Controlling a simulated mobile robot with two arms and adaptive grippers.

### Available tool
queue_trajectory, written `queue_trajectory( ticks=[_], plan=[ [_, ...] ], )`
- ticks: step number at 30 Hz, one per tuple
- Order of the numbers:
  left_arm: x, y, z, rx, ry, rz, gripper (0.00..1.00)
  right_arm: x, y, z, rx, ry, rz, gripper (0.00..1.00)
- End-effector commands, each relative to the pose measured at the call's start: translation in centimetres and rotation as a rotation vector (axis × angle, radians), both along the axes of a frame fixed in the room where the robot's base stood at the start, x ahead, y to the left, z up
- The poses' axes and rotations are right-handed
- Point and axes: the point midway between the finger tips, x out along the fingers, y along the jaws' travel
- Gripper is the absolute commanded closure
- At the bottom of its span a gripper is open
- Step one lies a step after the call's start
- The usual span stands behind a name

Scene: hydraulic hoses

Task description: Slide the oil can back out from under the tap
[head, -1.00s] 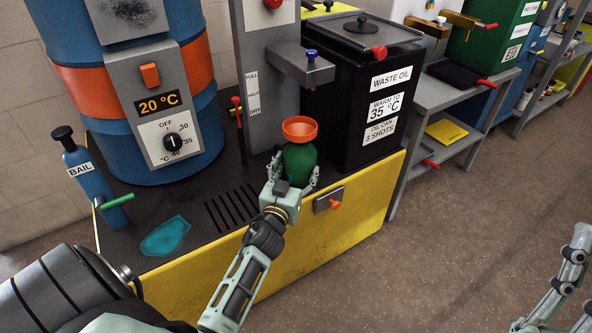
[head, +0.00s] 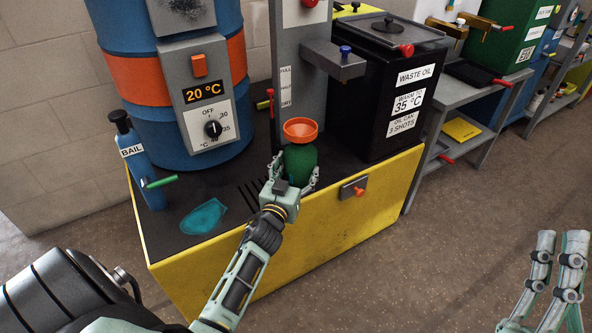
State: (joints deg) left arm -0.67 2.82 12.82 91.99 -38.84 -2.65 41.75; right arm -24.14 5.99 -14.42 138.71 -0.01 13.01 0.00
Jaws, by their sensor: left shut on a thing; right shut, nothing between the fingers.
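The oil can has a green body (head: 300,165) and an orange funnel top (head: 300,129), and is upright near the bench's front edge. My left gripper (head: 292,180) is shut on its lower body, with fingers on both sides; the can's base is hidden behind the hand. The tap (head: 336,62), a grey block with a blue knob, juts from the grey column (head: 300,70). It is above, behind and to the right of the can, and the funnel is not directly below it in the picture. My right gripper (head: 560,245) is shut and empty at the lower right, over the floor.
The yellow bench (head: 320,235) carries a blue drum (head: 225,165), a black waste oil box (head: 385,110), a blue bail bottle (head: 140,170) and a teal puddle (head: 203,216). Slots (head: 255,200) lie left of the can. A red-knobbed fitting (head: 354,188) sits on the bench front. Floor is clear at right.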

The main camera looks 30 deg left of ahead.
Motion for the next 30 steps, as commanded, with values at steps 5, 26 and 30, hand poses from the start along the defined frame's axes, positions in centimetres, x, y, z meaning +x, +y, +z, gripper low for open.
queue_trajectory(
  ticks=[5, 26, 30],
  plan=[
    [0.0, 0.0, 0.0, 0.0, 0.0, 0.0, 0.64, 0.1, 0.0, -0.1, -0.002, 0.004, -0.001, 1.0],
    [0.0, 0.0, 0.0, 0.0, 0.0, 0.0, 0.07, 0.0, 0.0, 0.4, -0.003, -0.011, 0.002, 1.0],
    [-1.0, -0.3, -0.1, 0.0, 0.001, 0.0, 0.07, 0.0, 0.0, 0.3, -0.002, -0.009, 0.001, 1.0]
  ],
)
